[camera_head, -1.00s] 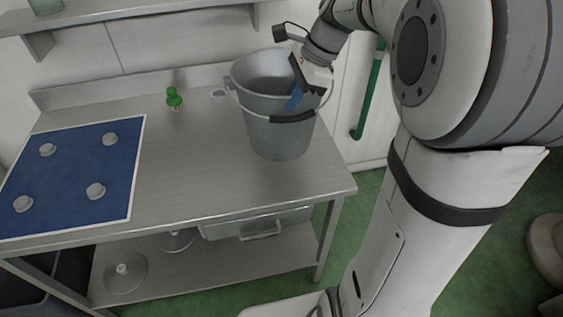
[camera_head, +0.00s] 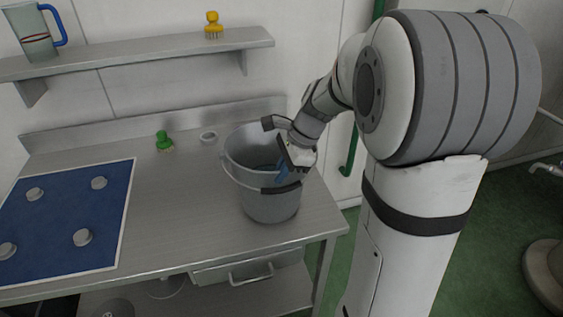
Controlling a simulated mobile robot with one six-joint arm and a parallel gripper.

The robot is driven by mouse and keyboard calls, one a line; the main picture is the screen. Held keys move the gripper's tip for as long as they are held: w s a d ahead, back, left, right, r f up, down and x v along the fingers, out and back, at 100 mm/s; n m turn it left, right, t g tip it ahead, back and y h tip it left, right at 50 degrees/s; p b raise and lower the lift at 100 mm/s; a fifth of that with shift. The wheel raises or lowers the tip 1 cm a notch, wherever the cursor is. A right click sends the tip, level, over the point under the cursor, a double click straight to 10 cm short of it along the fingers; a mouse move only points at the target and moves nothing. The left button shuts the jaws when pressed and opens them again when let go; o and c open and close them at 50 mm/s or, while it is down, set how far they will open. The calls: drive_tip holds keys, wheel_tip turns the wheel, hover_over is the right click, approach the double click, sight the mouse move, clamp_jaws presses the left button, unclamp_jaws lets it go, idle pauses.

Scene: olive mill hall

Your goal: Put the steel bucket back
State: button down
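The steel bucket (camera_head: 256,200) is upright at the right part of the steel worktable (camera_head: 175,215), with its bail hanging down across the front and a dark grip on it. Its base is at or just above the tabletop; I cannot tell whether it touches. My gripper (camera_head: 283,172) is at the bucket's right front rim, with blue fingertips at the rim. It appears shut on the rim, though the fingers are partly hidden.
A blue mat (camera_head: 60,220) with several grey round pieces lies on the left. A green-topped object (camera_head: 163,141) and a small grey ring (camera_head: 208,137) stand at the back. The shelf (camera_head: 140,52) above holds a jug (camera_head: 34,38) and a yellow brush (camera_head: 212,27).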

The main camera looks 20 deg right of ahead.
drive_tip(key=shift+w+f, duration=0.1)
drive_tip(key=shift+f, duration=0.3)
drive_tip(key=c, duration=2.1)
unclamp_jaws()
drive_tip(key=shift+f, duration=0.15)
drive_tip(key=o, duration=0.5)
drive_tip(key=shift+c, duration=0.2)
drive_tip(key=v, duration=1.2)
drive_tip(key=s+a+f+n+t+h, duration=0.1)
drive_tip(key=s+a+f+n+h, duration=0.1)
drive_tip(key=s+n, duration=0.6)
drive_tip(key=s+a+f+n+t+h, duration=0.1)
drive_tip(key=s+f+n, duration=0.3)
drive_tip(key=s+n, duration=0.5)
drive_tip(key=shift+a+f+n+h, duration=0.3)
drive_tip(key=shift+a+f+h, duration=0.1)
drive_tip(key=shift+a+h, duration=0.4)
